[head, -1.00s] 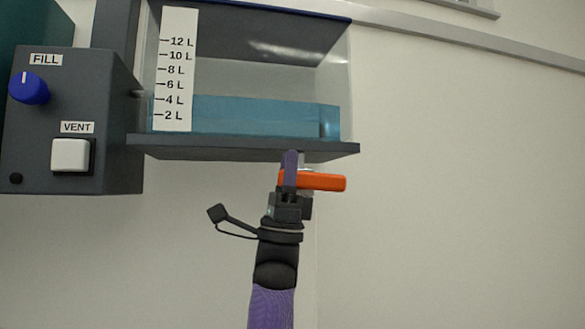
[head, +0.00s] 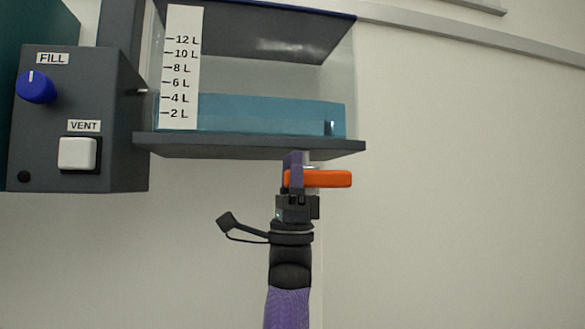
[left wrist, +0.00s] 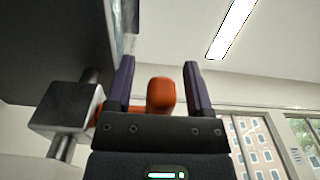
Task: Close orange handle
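The orange handle (head: 322,179) is under the tank's base plate in the head view and points to the right, roughly level. In the left wrist view the handle (left wrist: 161,95) shows end-on between my left gripper's two fingers, with a gap on each side. My left gripper (head: 293,168) is raised from below, right at the handle's left part, and partly covers it. In the left wrist view its fingers (left wrist: 158,82) stand apart, so it is open. A grey valve block (left wrist: 67,108) with pipe stubs sits left of the gripper. My right gripper is not in view.
The clear tank (head: 255,75) holds blue liquid above a dark base plate (head: 250,146). A grey control box (head: 78,120) with a blue FILL knob (head: 36,87) and a white VENT button (head: 77,153) stands at left. The wall area at right is clear.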

